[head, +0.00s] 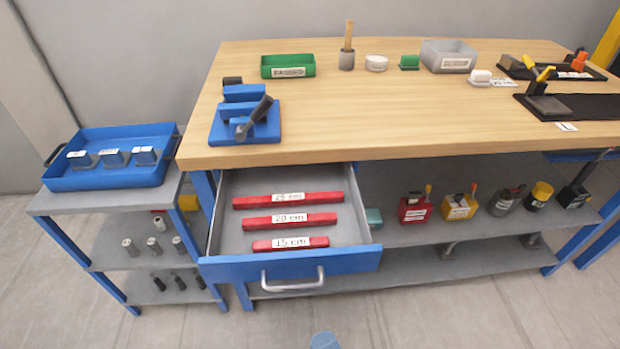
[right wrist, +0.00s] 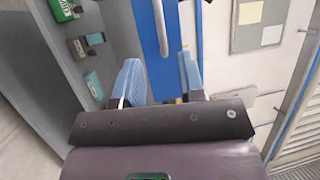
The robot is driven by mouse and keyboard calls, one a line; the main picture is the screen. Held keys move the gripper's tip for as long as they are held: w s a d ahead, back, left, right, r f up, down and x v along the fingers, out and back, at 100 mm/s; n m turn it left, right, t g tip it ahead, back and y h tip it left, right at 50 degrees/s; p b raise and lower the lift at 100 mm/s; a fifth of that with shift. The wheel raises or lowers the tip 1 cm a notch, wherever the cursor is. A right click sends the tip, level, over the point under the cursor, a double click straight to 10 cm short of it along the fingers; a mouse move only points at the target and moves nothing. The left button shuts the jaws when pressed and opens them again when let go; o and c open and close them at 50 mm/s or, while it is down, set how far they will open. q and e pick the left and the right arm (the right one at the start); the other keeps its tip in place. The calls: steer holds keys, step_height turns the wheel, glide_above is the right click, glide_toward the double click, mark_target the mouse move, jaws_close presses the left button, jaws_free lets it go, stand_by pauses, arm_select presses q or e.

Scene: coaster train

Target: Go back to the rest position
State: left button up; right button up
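In the head view only a blue fingertip of my right gripper (head: 325,341) shows, at the bottom edge, in front of the open drawer and below its handle (head: 292,282). In the right wrist view my right gripper (right wrist: 161,82) has its two blue fingers apart with nothing between them. A blue panel (right wrist: 148,38) and a light bar (right wrist: 160,20) lie beyond the fingertips; I cannot tell the exact distance. My left gripper is in neither view.
The open drawer (head: 290,265) juts out with three labelled red bars inside. A side shelf with a blue tray (head: 110,178) stands left. The wooden workbench top (head: 340,110) bears tools and bins. Clear floor (head: 440,315) lies in front.

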steer(key=w+d+f+n+g+h+p, duration=0.1)
steer(key=d+f+n+g+p, duration=0.2)
steer(key=n, duration=0.4)
steer(key=w+d+f+n+g, duration=0.1)
steer(key=d+n+g, duration=0.25)
steer(key=n, duration=0.45)
arm_select(q)
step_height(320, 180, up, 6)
steer(key=p, duration=0.4)
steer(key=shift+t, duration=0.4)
arm_select(e)
steer(key=s+d+h, duration=0.3)
steer(key=s+d, duration=0.1)
steer(key=d, duration=0.4)
steer(key=s+d+f+m+h, duration=0.1)
steer(key=s+d+h, duration=0.2)
steer(key=d, duration=0.5)
steer(key=shift+s+d+f+g+h, duration=0.15)
steer(key=shift+s+d+g+h, duration=0.15)
steer(key=shift+s+g+h, duration=0.15)
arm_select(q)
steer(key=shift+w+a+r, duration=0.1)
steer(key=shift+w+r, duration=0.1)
